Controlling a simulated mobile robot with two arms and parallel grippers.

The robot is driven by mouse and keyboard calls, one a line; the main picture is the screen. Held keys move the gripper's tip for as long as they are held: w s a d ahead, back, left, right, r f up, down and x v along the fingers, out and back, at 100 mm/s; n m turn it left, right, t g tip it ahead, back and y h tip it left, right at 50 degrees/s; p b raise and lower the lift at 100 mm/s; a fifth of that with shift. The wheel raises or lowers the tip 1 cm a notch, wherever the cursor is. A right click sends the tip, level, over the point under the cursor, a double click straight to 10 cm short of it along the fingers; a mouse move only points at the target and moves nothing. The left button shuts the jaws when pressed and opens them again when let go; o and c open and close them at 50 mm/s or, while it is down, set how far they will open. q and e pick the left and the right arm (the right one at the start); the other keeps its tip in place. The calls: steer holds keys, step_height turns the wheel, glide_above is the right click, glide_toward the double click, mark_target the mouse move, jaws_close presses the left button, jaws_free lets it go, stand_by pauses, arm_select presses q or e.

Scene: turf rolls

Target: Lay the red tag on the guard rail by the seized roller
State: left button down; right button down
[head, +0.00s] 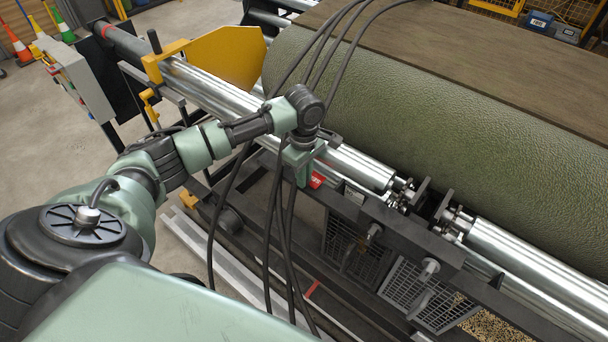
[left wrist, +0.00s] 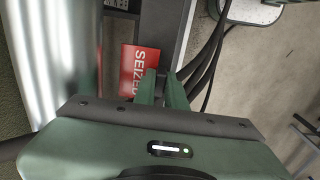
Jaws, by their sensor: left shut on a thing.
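My left gripper (head: 306,170) is shut on the red tag (head: 317,180), which shows only as a small patch beside the fingers in the head view. The guard rail (head: 390,222) runs below the shiny steel rollers (head: 360,167) (head: 530,258). Nothing visible marks which roller is seized.
A large green turf roll (head: 430,130) lies behind the rollers. Black cables hang around my left wrist. Mesh guards (head: 405,285) sit below the rail. A yellow plate (head: 225,58) and a grey control box (head: 80,75) stand at the left.

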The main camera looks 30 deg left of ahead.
arm_select(q)
steer(key=c, duration=1.5)
jaws_free()
step_height(320, 180, up, 12)
steer(key=b, duration=0.4)
steer(key=shift+r, duration=0.1)
